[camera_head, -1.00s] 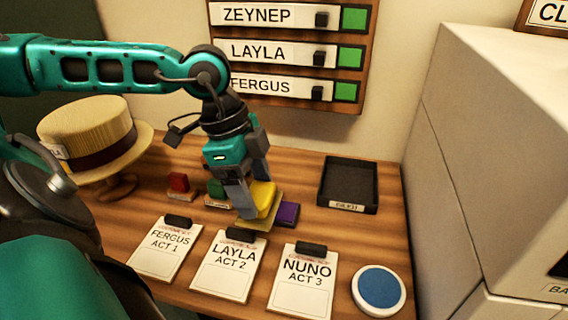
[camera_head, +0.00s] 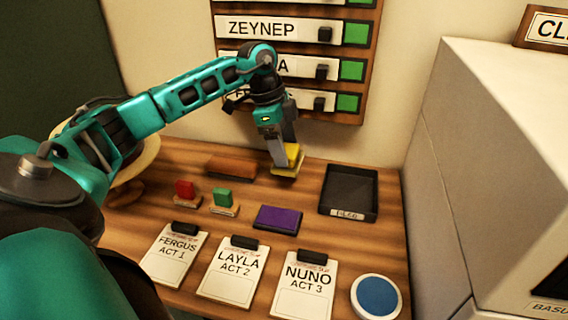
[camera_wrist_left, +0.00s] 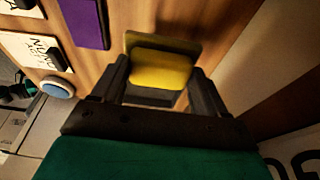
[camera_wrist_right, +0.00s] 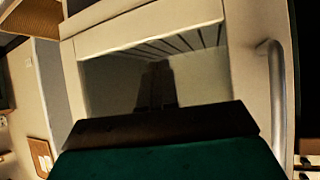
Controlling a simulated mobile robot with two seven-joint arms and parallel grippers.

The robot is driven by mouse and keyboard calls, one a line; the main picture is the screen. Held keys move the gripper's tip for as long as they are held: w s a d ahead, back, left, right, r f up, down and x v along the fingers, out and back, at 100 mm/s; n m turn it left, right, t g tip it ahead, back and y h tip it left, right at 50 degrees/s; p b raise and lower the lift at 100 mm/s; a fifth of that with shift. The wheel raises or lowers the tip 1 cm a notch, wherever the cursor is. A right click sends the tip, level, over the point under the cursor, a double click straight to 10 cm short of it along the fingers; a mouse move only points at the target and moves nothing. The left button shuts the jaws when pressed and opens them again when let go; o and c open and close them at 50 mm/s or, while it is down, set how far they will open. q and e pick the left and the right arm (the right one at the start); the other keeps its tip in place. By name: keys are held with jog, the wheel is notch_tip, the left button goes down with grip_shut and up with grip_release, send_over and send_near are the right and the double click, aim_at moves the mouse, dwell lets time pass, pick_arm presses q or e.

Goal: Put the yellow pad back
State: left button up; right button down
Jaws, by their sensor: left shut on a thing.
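My left gripper (camera_head: 279,153) is shut on the yellow pad (camera_head: 291,161), near the back edge of the table and left of the black tray. The pad has a bright yellow block and a duller flat slab. In the left wrist view the yellow pad (camera_wrist_left: 160,69) sits between the two fingers (camera_wrist_left: 158,97), over bare wood. It appears raised, but the exact gap to the table is unclear. A purple pad (camera_head: 278,218) lies flat in front of it. My right gripper (camera_wrist_right: 155,86) shows only in its wrist view, with dark fingers together, facing a pale cabinet front.
A black tray (camera_head: 348,212) stands at right. A brown block (camera_head: 231,167) lies at the back left. Red (camera_head: 185,190) and green (camera_head: 222,197) stamps, clipboards (camera_head: 232,275) and a blue round pad (camera_head: 377,296) stand nearer. A wall board (camera_head: 292,14) rises behind.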

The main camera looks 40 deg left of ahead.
pick_arm(q)
notch_tip(320, 180, down, 6)
jog(key=shift+a+f, duration=0.1)
jog(key=o, duration=1.2)
jog(key=v, duration=1.2)
jog(key=shift+p, duration=0.3)
